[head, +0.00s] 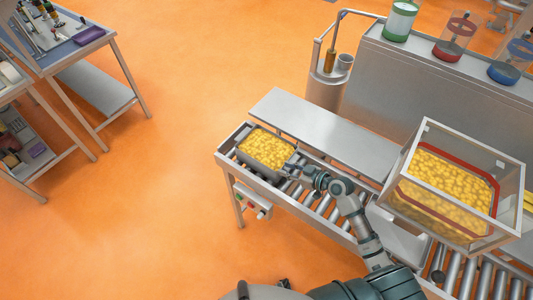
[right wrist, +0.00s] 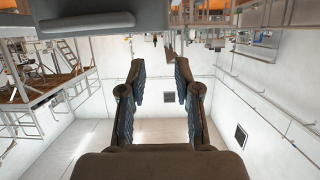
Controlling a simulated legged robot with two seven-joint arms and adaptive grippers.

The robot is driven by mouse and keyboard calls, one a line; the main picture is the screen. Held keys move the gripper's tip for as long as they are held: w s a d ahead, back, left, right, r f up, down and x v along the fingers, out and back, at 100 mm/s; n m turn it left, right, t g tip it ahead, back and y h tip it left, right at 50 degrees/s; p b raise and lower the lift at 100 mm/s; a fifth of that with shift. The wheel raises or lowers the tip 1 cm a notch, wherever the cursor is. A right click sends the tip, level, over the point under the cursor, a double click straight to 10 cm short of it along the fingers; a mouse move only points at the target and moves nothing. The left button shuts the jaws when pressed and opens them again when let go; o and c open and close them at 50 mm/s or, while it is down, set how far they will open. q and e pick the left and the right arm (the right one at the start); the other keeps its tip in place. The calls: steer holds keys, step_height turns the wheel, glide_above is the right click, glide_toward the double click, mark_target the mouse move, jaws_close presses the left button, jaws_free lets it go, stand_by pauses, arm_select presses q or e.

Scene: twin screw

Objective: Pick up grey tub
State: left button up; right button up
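The grey tub (head: 282,166), filled with yellow pieces, sits upright at the left end of the roller conveyor in the head view. My right gripper (head: 291,168) is at the tub's right end, close to its wall; I cannot tell whether they touch. In the right wrist view the right gripper (right wrist: 160,82) has its two fingers apart with nothing between them. A grey body with a raised lip crosses the top left of that view; I cannot tell for sure that it is the tub. My left gripper is not in view.
The roller conveyor (head: 313,203) runs to the lower right, with a flat metal shelf (head: 317,132) behind it. A clear-walled box (head: 462,150) of yellow pieces stands at the right. A workbench (head: 80,48) is at the far left. The orange floor between is clear.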

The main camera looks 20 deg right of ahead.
steer(key=p, duration=0.1)
glide_toward(257, 161)
steer(key=w+d+x, duration=0.1)
steer(key=x, duration=0.4)
steer(key=p+x, duration=0.1)
steer(key=x, duration=0.2)
steer(key=shift+a+p, duration=0.35)
steer(key=shift+a, duration=0.25)
steer(key=shift+w+a+f, duration=0.15)
steer(key=shift+a+f, duration=0.05)
steer(key=shift+a, duration=0.1)
jaws_close()
steer(key=shift+r, duration=0.15)
